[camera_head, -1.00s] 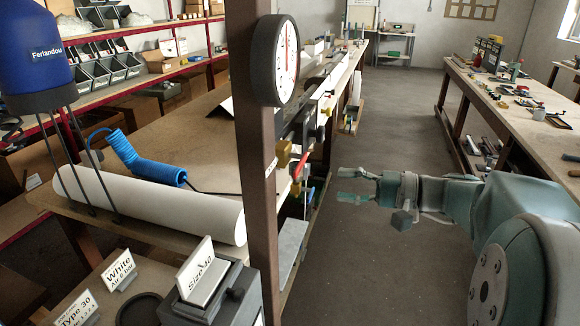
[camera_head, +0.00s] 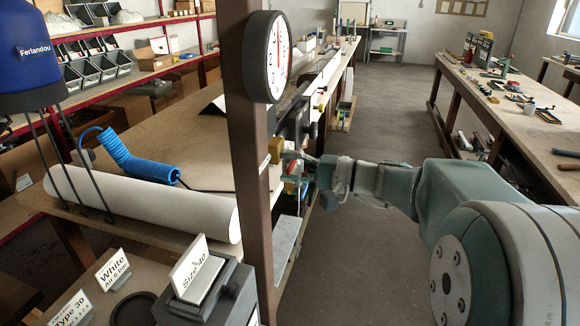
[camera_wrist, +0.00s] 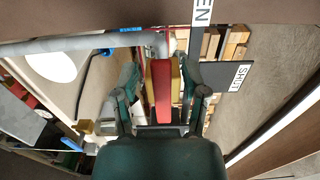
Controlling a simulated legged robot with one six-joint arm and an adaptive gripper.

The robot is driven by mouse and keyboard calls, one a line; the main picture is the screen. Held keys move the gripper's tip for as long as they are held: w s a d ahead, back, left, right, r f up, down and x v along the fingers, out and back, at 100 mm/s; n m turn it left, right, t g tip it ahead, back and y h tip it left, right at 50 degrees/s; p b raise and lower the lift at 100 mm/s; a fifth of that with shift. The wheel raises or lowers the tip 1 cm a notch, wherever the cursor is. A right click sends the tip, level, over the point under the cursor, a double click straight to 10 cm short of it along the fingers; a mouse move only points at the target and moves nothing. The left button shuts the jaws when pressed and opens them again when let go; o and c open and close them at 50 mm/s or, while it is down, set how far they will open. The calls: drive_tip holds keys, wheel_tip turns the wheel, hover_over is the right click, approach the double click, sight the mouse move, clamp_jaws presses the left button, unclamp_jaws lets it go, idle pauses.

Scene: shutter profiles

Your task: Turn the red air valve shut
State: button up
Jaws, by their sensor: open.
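The red valve handle (camera_wrist: 162,92) shows in the wrist view as a bar with a yellow part behind it. It lies between the two spread fingers of my gripper (camera_wrist: 162,90), with gaps visible on its sides. In the head view my gripper (camera_head: 300,166) is at the bench edge, just right of the brown post, and the red of the valve (camera_head: 292,168) is partly hidden by the fingers. A dark plate marked SHUT (camera_wrist: 238,76) is to the right of the handle in the wrist view. Another plate ending in "EN" (camera_wrist: 202,14) is at the top.
A brown post (camera_head: 250,200) with a round gauge (camera_head: 268,56) stands left of my gripper. A grey pipe (camera_wrist: 90,42) runs by the valve. A white roll (camera_head: 140,203) and blue hose (camera_head: 125,158) lie on the bench. The aisle floor (camera_head: 390,120) is clear.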

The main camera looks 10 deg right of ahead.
clamp_jaws()
idle(0.3)
wheel_tip(320, 180, up, 2)
drive_tip(key=m, duration=0.4)
drive_tip(key=shift+w+d, duration=0.1)
drive_tip(key=shift+w, duration=0.05)
drive_tip(key=m, duration=0.1)
drive_tip(key=r+m, duration=0.1)
drive_tip(key=m, duration=0.1)
drive_tip(key=w+m, duration=0.1)
drive_tip(key=m, duration=0.1)
drive_tip(key=shift+d+r, duration=0.3)
drive_tip(key=shift+r, duration=0.05)
drive_tip(key=m, duration=0.1)
drive_tip(key=w+m, duration=0.1)
drive_tip(key=m, duration=0.1)
drive_tip(key=d+r+m, duration=0.1)
drive_tip(key=shift+w+r, duration=0.1)
drive_tip(key=shift+w, duration=0.2)
drive_tip(key=shift+w+d+r+m, duration=0.15)
drive_tip(key=shift+w+m, duration=0.15)
drive_tip(key=shift+m, duration=0.55)
drive_tip(key=shift+w+d+m, duration=0.15)
drive_tip(key=shift+w+m, duration=0.1)
drive_tip(key=shift+m, duration=0.55)
drive_tip(key=shift+w+d+r+m, duration=0.15)
drive_tip(key=shift+w+m, duration=0.15)
drive_tip(key=shift+m, duration=0.55)
drive_tip(key=shift+f, duration=0.1)
